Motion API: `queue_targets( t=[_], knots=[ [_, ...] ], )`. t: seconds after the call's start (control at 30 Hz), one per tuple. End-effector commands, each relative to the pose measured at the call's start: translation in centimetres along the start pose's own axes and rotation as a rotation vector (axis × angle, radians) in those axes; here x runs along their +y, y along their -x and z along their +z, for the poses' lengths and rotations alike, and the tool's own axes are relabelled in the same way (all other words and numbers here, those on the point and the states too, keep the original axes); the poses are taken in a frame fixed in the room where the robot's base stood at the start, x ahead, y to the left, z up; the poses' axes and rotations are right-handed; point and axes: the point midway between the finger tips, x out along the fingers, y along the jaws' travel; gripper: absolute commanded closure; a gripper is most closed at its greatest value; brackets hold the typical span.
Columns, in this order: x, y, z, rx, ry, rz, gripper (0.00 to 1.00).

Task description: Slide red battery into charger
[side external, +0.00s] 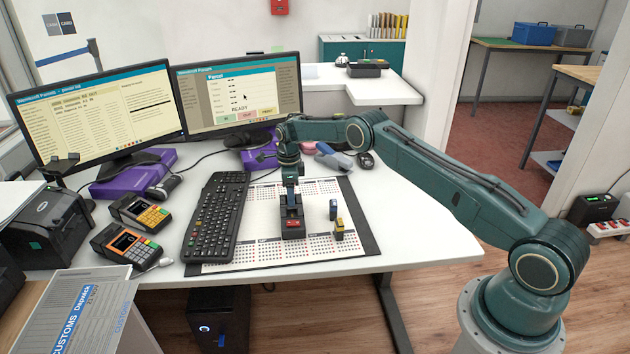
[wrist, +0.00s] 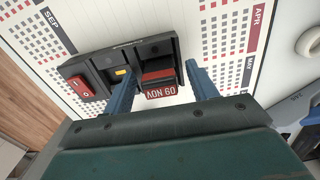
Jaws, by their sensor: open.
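The black charger (wrist: 108,62) lies on the desk pad; it also shows in the side view (side external: 293,233). The battery with a red band and a red "09 NOV" label (wrist: 160,90) is at the charger's right-hand bay in the wrist view. How deep it sits cannot be told. My gripper (wrist: 163,85) is open, with one blue finger on each side of this battery. Whether either finger touches it is unclear. In the side view my gripper (side external: 291,192) points down over the charger and hides part of it.
A blue battery-like block (side external: 333,209) and a yellow one (side external: 339,228) stand right of the charger. A keyboard (side external: 216,216) lies to its left. The calendar pad (side external: 270,250) is clear in front. Two monitors (side external: 243,97) stand behind. The charger has a red switch (wrist: 83,88).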

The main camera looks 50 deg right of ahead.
Motion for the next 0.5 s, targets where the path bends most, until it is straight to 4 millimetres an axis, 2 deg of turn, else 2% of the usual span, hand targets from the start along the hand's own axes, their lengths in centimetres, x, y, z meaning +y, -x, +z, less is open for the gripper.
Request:
queue_targets(
  t=[0.27, 0.5],
  knots=[
    [0.0, 0.4, 0.0, 0.000, 0.000, 0.000, 0.42],
    [-0.1, 2.5, 0.0, -0.001, 0.000, -0.002, 0.42]
  ],
)
